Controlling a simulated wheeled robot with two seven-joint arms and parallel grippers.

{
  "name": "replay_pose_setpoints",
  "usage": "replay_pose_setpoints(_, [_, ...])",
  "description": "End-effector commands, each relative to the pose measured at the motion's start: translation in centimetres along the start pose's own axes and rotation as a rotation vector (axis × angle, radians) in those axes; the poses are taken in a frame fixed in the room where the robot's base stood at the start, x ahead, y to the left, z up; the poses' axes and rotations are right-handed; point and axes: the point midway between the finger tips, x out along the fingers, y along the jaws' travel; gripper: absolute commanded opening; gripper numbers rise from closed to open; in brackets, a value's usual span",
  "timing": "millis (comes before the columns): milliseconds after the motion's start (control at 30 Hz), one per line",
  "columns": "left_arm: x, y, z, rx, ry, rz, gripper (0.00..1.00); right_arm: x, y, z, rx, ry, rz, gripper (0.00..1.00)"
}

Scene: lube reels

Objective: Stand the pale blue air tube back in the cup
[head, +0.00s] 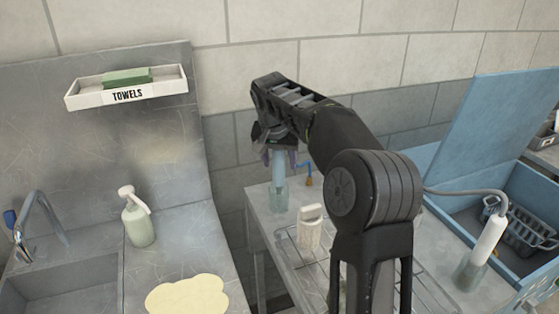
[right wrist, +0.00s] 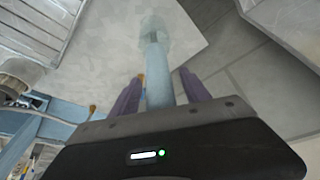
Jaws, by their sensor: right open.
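The pale blue air tube (head: 278,172) stands about upright in the clear, greenish cup (head: 279,200) at the back left of the grey table. In the right wrist view the tube (right wrist: 158,80) runs between my purple fingers, and its far end is inside the cup (right wrist: 155,40). My right gripper (head: 279,158) is over the tube's upper part, pointing down. Its fingers (right wrist: 162,92) are open, one on each side of the tube, with a gap visible on each side. The tube's top is hidden by the gripper. My left gripper is not in view.
A white bottle (head: 309,227) stands close by on the table. A white tool on a grey hose (head: 487,240) stands in another clear cup (head: 469,272) at right, beside a blue case (head: 505,130). A pump bottle (head: 138,218) is on the sink counter.

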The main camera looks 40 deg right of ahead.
Motion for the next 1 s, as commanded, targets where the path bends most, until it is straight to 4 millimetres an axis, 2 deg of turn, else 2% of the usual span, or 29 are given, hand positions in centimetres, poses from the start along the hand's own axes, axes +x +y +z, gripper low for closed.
replay_pose_setpoints(167, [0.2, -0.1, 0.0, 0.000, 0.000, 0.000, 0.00, -1.6, -0.1, -0.1, 0.000, 0.003, -0.003, 0.55])
replay_pose_setpoints(400, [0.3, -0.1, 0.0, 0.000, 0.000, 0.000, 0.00, -5.7, -0.1, -0.1, 0.000, 0.005, -0.004, 0.55])
replay_pose_setpoints(533, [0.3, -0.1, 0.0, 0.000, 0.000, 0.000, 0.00, -7.2, 0.0, -0.1, 0.000, 0.003, -0.002, 0.55])
replay_pose_setpoints(1000, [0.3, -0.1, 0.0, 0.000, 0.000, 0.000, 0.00, -7.7, 0.0, 0.0, 0.000, 0.001, -0.001, 0.55])
